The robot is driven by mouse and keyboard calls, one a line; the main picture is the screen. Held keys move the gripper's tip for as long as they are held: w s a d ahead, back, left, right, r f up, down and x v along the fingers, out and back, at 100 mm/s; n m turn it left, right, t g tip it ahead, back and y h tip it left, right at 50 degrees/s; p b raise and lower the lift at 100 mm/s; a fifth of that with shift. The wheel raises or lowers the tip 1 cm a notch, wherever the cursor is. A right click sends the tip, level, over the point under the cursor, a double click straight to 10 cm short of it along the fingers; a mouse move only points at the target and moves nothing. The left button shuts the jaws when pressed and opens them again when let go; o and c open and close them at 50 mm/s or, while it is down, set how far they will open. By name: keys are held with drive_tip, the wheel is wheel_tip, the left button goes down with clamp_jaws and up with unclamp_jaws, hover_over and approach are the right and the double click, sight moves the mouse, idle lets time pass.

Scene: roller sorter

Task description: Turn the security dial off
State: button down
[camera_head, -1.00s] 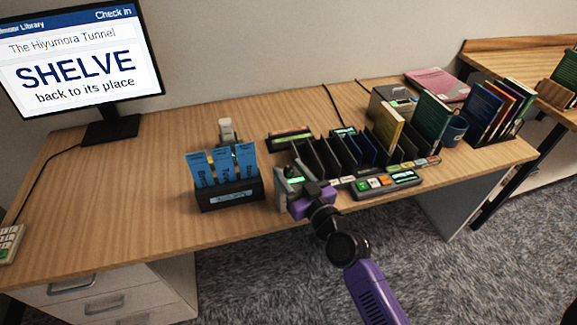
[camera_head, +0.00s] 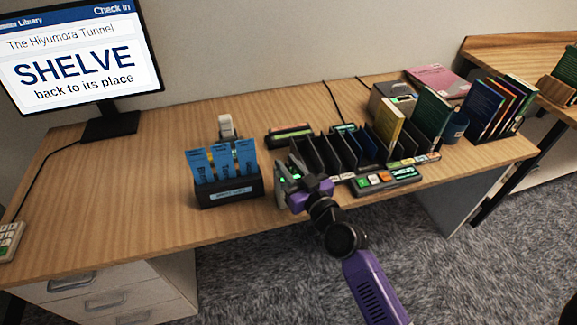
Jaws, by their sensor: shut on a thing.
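A small grey unit with a green-lit face (camera_head: 281,180) stands at the front of the desk, left of the roller sorter's dark slots (camera_head: 338,152). My gripper (camera_head: 292,190) is at this unit's front right and is shut on what appears to be the security dial. My purple wrist and the jaws hide the dial, so its setting cannot be read.
A black holder (camera_head: 228,192) with blue cards stands left of the unit. A button panel (camera_head: 388,181) lies to the right. Books (camera_head: 432,116) and a blue cup (camera_head: 455,127) are farther right.

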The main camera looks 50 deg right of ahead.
drive_tip(key=shift+f+n+t+y+b, duration=0.35)
drive_tip(key=shift+n+y+b, duration=0.4)
drive_tip(key=shift+b, duration=1.8)
drive_tip(key=shift+y+b, duration=0.45)
drive_tip(key=shift+b, duration=0.3)
drive_tip(key=n+y+b, duration=0.1)
drive_tip(key=y+b, duration=0.1)
drive_tip(key=b, duration=0.1)
drive_tip(key=n+y+b, duration=0.2)
drive_tip(key=b, duration=0.2)
drive_tip(key=shift+r+t+y, duration=0.15)
drive_tip(key=shift+t+y, duration=0.1)
drive_tip(key=shift+y, duration=0.05)
drive_tip(key=n+y+b, duration=0.1)
drive_tip(key=y, duration=0.1)
drive_tip(key=n+y+b, duration=0.2)
drive_tip(key=shift+d+r, duration=0.15)
drive_tip(key=shift+n+g+y+b, duration=0.45)
drive_tip(key=shift+n+g+y, duration=0.3)
drive_tip(key=shift+y, duration=0.5)
drive_tip(key=shift+n+g+y+b, duration=0.4)
drive_tip(key=shift+n+g+y, duration=0.35)
drive_tip(key=shift+y, duration=0.5)
drive_tip(key=shift+n, duration=0.25)
drive_tip(key=c, duration=1.2)
unclamp_jaws()
